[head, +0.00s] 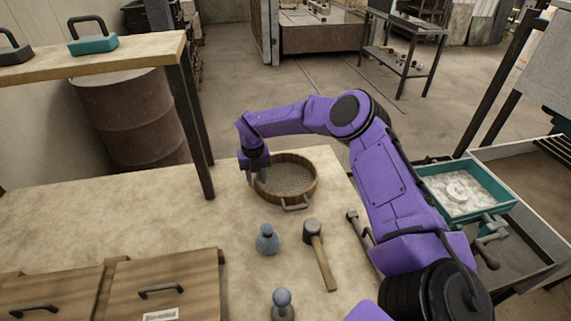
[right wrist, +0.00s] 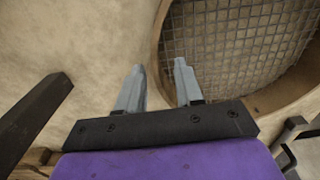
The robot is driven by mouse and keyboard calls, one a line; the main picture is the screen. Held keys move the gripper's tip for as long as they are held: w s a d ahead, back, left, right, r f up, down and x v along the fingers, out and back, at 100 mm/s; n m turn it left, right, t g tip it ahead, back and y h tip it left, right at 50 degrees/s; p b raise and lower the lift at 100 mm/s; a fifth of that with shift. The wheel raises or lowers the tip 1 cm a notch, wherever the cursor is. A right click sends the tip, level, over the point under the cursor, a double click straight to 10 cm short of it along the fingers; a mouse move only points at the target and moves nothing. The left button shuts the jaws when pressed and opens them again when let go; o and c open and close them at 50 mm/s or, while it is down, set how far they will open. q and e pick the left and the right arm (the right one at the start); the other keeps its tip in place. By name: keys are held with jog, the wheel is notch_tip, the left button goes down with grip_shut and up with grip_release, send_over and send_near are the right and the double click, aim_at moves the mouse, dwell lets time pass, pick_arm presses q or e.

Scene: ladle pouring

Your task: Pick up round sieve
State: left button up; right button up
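The round sieve (head: 290,180) has a wooden rim, a wire mesh bottom and a metal handle at its near side. It rests on the worktable, and its mesh looks empty. My right gripper (head: 256,180) points down at the sieve's left rim. In the right wrist view, the two fingers (right wrist: 158,68) are open with a clear gap. The sieve (right wrist: 230,45) shows there at the upper right. Its curved rim runs into the gap, with one finger on the outer side and the other over the mesh side. I cannot tell whether either finger touches the rim. My left gripper is out of view.
A blue-grey bottle (head: 267,241), a mallet (head: 317,248) and a knobbed tool (head: 283,303) are nearer on the table (head: 100,215). Wooden drawers (head: 165,285) stand front left. A shelf leg (head: 193,130) rises left of my gripper. A teal tray (head: 480,205) is at the right.

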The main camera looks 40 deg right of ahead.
jog(key=shift+f, duration=0.65)
jog(key=shift+s, duration=0.1)
grip_shut()
jog(key=shift+r, duration=0.15)
